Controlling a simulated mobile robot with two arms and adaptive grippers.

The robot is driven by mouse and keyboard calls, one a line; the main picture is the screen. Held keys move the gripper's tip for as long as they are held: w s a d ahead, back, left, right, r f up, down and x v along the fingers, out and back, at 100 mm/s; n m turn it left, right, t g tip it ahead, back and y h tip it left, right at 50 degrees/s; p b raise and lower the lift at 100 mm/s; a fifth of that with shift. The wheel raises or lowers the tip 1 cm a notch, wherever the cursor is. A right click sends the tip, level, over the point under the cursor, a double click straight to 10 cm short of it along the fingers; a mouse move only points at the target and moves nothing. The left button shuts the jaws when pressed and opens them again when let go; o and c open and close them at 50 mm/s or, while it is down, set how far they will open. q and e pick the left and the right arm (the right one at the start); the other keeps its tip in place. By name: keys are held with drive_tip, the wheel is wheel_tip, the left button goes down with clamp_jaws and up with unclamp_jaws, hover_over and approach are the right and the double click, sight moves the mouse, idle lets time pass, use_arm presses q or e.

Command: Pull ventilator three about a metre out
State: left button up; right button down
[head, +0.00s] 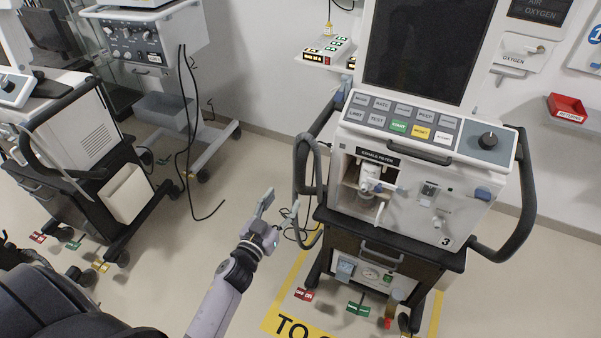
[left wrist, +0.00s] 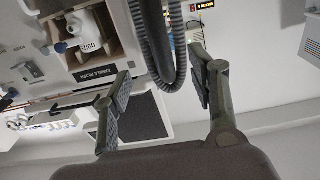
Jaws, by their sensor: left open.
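Ventilator three (head: 430,205) stands at the right in the head view, marked with a 3 on its white front, with a dark screen and a row of buttons. A black side handle (head: 526,190) curves out at its right, and another (head: 299,165) at its left. My left gripper (head: 279,207) is open and empty, just left of the left handle and apart from it. In the left wrist view the spread fingers (left wrist: 160,95) show with a dark ribbed hose (left wrist: 155,40) beyond, between them in the picture. The exhale filter (left wrist: 88,35) shows there too. My right gripper is in neither view.
Red (head: 304,294) and green (head: 357,309) pedals sit at the ventilator's base, over a yellow floor marking (head: 283,310). Another ventilator cart (head: 75,140) stands at left, and another behind it (head: 150,45). Cables hang near the back wall. The floor between the carts is mostly clear.

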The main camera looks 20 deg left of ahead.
sight(298, 178)
use_arm(q)
drive_tip(key=shift+w+b, duration=1.4)
drive_tip(key=shift+w, duration=4.8)
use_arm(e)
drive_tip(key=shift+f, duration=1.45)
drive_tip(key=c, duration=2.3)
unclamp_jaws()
